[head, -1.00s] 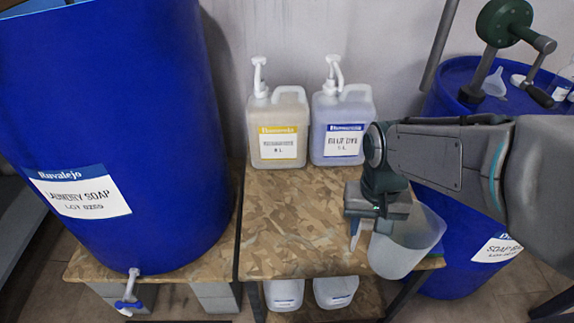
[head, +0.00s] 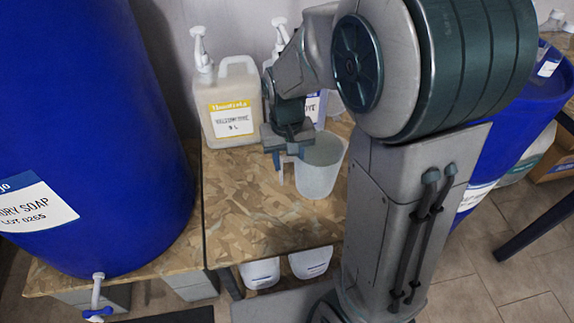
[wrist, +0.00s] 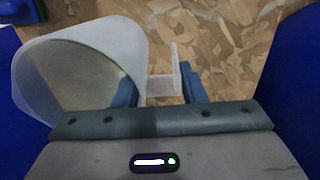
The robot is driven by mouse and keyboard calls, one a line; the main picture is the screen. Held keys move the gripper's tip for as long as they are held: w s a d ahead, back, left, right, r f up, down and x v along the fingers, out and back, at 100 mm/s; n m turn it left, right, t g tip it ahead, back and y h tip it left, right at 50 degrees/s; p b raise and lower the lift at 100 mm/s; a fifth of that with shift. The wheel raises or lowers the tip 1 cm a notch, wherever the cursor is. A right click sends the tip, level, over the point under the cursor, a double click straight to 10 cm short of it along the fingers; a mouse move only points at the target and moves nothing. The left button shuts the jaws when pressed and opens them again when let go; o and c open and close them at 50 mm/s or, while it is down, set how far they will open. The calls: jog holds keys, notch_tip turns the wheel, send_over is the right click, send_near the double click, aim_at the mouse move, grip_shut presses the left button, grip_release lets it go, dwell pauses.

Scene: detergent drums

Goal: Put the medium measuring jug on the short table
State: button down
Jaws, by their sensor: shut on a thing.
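The measuring jug (head: 319,170) is a translucent whitish cup with a wide mouth and a side handle. In the head view it is upright over the chipboard table (head: 270,222), in front of the canisters. I cannot tell whether its base touches the top. My gripper (head: 283,168) is at the jug's left side, shut on its handle. In the wrist view the jug (wrist: 85,70) lies left of my gripper (wrist: 160,84), with the pale handle between the blue fingers.
A canister with a yellow label (head: 231,105) and a partly hidden blue-labelled one stand at the back. A large blue laundry soap drum (head: 90,120) stands on the left. The table's front left is clear. Two white containers (head: 261,273) sit below.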

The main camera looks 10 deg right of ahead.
jog(key=shift+w+f+b, duration=0.2)
jog(key=shift+w+f, duration=0.2)
jog(key=shift+f, duration=0.5)
jog(key=shift+w+f+b, duration=0.15)
jog(key=shift+w+f, duration=0.2)
jog(key=shift+f, duration=0.55)
jog(key=shift+w+f+b, duration=0.2)
jog(key=shift+w+f, duration=0.2)
jog(key=shift+f, duration=0.5)
jog(key=shift+d, duration=0.1)
jog(key=shift+f, duration=0.15)
jog(key=c, duration=0.9)
grip_release()
